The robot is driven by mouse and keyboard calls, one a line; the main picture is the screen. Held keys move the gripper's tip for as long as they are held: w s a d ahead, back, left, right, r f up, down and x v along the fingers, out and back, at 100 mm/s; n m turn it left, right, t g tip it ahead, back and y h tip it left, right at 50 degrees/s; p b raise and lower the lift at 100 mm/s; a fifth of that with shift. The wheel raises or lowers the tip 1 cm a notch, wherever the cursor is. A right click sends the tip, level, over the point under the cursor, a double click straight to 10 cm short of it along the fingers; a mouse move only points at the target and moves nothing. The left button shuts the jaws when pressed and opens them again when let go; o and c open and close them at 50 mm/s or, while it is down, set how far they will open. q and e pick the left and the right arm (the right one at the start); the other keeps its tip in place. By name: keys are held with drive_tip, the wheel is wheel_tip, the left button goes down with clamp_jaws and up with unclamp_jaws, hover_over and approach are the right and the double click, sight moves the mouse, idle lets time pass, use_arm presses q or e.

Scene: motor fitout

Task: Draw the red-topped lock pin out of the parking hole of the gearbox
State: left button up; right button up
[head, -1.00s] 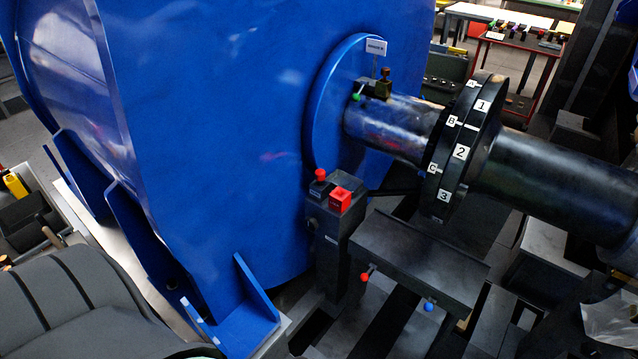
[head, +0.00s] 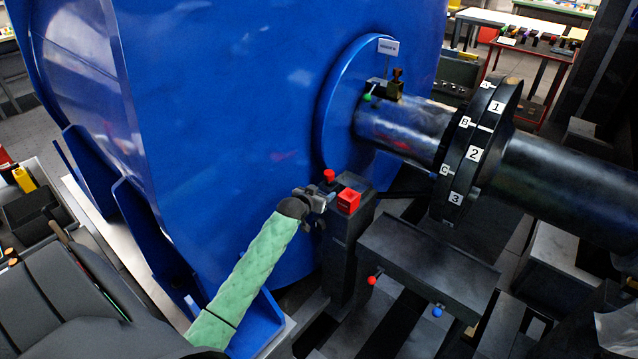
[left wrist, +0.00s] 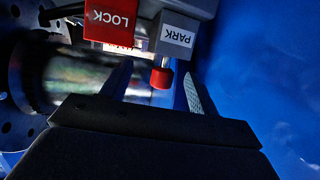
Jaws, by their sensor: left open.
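The red-topped lock pin (head: 329,176) stands in a dark block on a post beside the large blue housing (head: 230,110). In the left wrist view the red top (left wrist: 161,78) shows beside the block marked PARK (left wrist: 175,35); the hole itself is hidden. A red block (head: 348,201), marked LOCK in the left wrist view (left wrist: 108,20), sits next to it. My left gripper (head: 324,196) is at the post, close to the pin. In the left wrist view its open fingers (left wrist: 156,80) stand either side of the red top, with visible gaps. My right gripper is not in view.
A dark shaft with a flange coupling (head: 474,152) marked A to C and 1 to 3 lies right of the post. A green-knobbed bracket (head: 380,91) sits above. A dark plate (head: 428,260) with red and blue knobs lies below. A red-framed table (head: 535,55) stands behind.

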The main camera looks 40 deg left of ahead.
sight(326, 175)
use_arm(q)
drive_tip(key=r, duration=0.2)
drive_tip(key=w+a+r, duration=0.1)
drive_tip(key=shift+a+r, duration=0.1)
drive_tip(key=shift+r, duration=0.15)
drive_tip(key=shift+w+a+r+t, duration=0.1)
drive_tip(key=shift+w+r+t, duration=0.1)
drive_tip(key=shift+t, duration=0.1)
drive_tip(key=shift+w, duration=0.3)
drive_tip(key=p+x, duration=0.2)
drive_tip(key=x, duration=0.3)
drive_tip(key=shift+w+a+f, duration=0.1)
drive_tip(key=shift+w, duration=0.15)
drive_tip(key=shift+w+f, duration=0.35)
drive_tip(key=shift+w, duration=0.25)
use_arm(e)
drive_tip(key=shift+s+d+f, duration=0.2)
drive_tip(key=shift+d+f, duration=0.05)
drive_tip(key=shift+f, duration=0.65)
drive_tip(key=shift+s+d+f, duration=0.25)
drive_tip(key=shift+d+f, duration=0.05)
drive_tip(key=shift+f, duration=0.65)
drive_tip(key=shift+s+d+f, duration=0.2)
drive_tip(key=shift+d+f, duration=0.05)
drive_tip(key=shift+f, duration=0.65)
use_arm(q)
drive_tip(key=c, duration=1.1)
drive_tip(key=shift+r, duration=0.1)
